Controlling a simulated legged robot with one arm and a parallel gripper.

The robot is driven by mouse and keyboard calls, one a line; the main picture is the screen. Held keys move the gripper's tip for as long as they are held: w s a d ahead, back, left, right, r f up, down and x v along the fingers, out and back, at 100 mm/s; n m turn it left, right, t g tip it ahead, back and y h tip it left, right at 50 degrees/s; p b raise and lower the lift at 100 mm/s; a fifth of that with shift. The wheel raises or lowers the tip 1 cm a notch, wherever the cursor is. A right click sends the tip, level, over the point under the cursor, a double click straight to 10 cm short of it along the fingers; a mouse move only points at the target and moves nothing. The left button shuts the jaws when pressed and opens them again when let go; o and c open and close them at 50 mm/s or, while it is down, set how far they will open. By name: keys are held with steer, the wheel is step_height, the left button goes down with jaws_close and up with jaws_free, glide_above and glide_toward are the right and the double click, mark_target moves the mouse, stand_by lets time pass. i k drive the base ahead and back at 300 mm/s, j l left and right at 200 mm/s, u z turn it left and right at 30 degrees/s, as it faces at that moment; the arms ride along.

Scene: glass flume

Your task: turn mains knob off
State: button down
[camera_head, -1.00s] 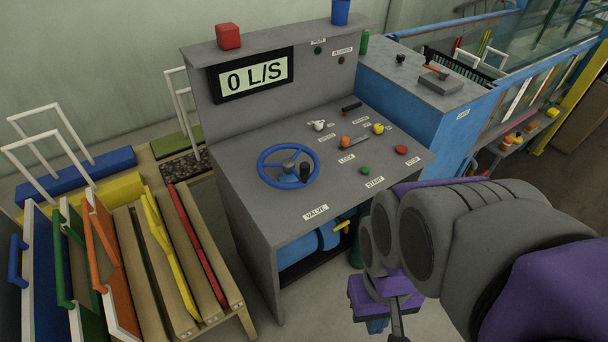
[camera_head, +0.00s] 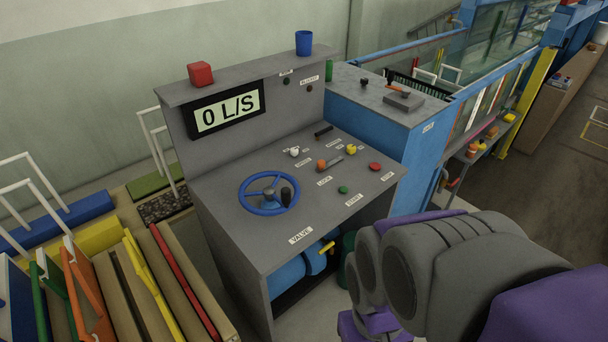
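The grey control console (camera_head: 225,215) stands left of centre with its sloping top facing me. On it are a white knob (camera_head: 294,152), a black handle (camera_head: 323,132), an orange knob (camera_head: 322,164) beside a grey lever (camera_head: 335,161), and a yellow knob (camera_head: 351,149). Their small labels are too blurred to tell which knob is the mains. The display (camera_head: 226,111) reads 0 L/S. My grey and purple arm fills the lower right, apart from the console's controls. My gripper's fingers do not show.
A blue valve wheel (camera_head: 269,194), a green START button (camera_head: 343,189) and a red STOP button (camera_head: 375,167) share the console top. A red block (camera_head: 200,73) and blue cup (camera_head: 304,42) stand on its ledge. Coloured boards (camera_head: 185,281) crowd the left. Floor (camera_head: 540,220) is clear at right.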

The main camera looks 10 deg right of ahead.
mark_target(351, 149)
steer(key=i+l, duration=0.15)
steer(key=i, duration=0.35)
steer(key=i+l+z, duration=0.1)
steer(key=i, duration=0.4)
steer(key=i+l, duration=0.2)
steer(key=i, duration=0.3)
